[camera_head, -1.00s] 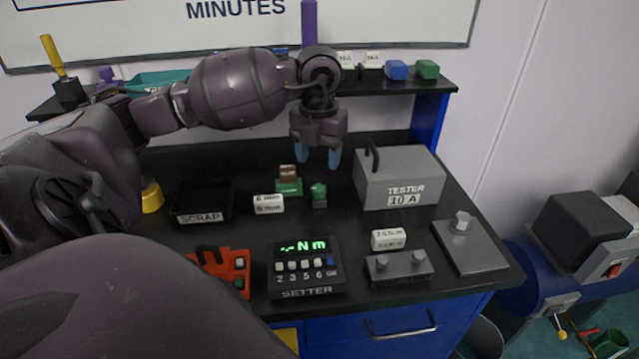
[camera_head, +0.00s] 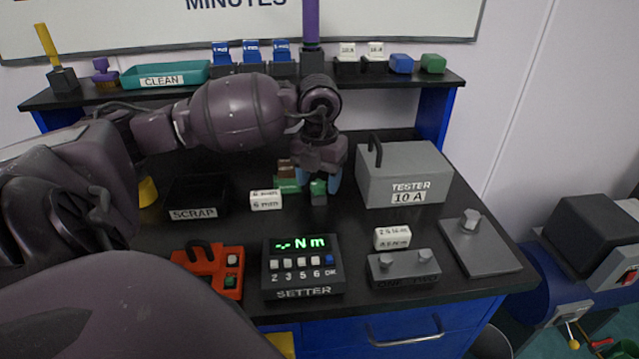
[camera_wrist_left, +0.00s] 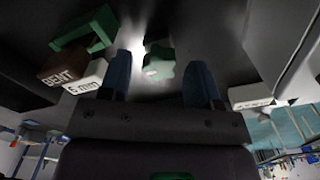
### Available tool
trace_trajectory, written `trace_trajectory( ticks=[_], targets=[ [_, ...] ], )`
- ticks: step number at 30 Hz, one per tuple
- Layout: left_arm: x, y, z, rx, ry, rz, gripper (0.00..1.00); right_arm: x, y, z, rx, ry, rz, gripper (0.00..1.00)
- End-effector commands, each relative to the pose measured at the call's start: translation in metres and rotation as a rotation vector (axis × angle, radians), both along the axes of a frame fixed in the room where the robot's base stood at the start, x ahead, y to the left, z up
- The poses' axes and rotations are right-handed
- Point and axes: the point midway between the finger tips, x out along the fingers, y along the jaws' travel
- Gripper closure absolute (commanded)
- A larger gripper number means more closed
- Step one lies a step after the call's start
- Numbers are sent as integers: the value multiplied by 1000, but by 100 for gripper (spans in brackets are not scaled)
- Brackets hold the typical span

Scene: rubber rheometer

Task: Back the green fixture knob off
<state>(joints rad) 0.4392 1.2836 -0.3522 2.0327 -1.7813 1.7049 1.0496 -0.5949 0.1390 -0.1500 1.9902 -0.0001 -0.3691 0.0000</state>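The green knob (camera_head: 318,187) stands on a small dark green block on the bench, to the right of the green fixture (camera_head: 287,187) with brown blocks. In the left wrist view the knob (camera_wrist_left: 158,62) shows as a lobed green shape between the fingertips. My left gripper (camera_head: 319,178) points down at the knob, its two blue fingers apart on either side. The gap between fingers and knob is visible in the wrist view, so it is open and not gripping. My right gripper is not in view.
A white label block (camera_head: 265,200) and the black scrap tray (camera_head: 197,207) lie left of the knob. The grey tester box (camera_head: 405,178) stands close on the right. The setter (camera_head: 303,266) and a red control box (camera_head: 211,268) are in front.

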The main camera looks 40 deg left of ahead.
Motion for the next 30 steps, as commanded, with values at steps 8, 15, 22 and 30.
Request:
trace_trajectory(
  ticks=[8,15,22,30],
  targets=[
    [0,0,0,0,0,0,85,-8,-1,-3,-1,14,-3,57],
    [0,0,2,-1,0,104,88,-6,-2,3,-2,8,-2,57],
    [0,0,2,-1,0,333,88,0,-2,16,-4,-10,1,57],
    [0,0,0,0,2,403,88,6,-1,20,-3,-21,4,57]
  ],
)
